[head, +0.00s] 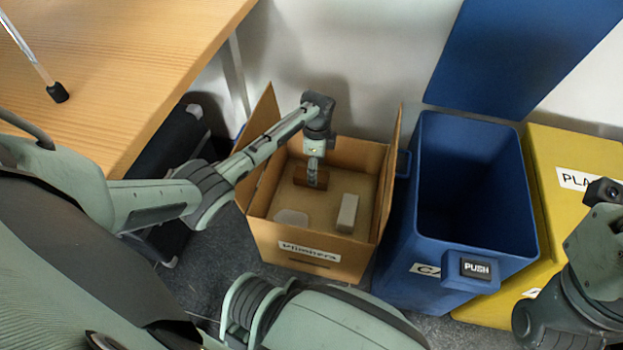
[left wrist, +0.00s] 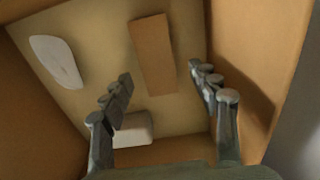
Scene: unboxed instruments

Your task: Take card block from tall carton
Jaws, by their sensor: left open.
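The tall carton (head: 262,237) stands open on the floor, with flaps raised at its sides and a label on its front. The card block (head: 318,181), a brown oblong, lies on the carton's floor towards the back; it also shows in the left wrist view (left wrist: 153,48). My left gripper (head: 312,170) reaches down into the carton over this block and partly hides it. In the left wrist view the fingers (left wrist: 161,76) are apart, with the block's near end between them in the picture and nothing held. My right gripper's fingers are out of view.
A white block (head: 347,213) and a pale rounded piece (head: 291,217) also lie in the carton. A blue bin (head: 403,262) with its lid raised stands close on the right, beside a yellow bin (head: 572,152). A wooden table (head: 120,60) is at upper left.

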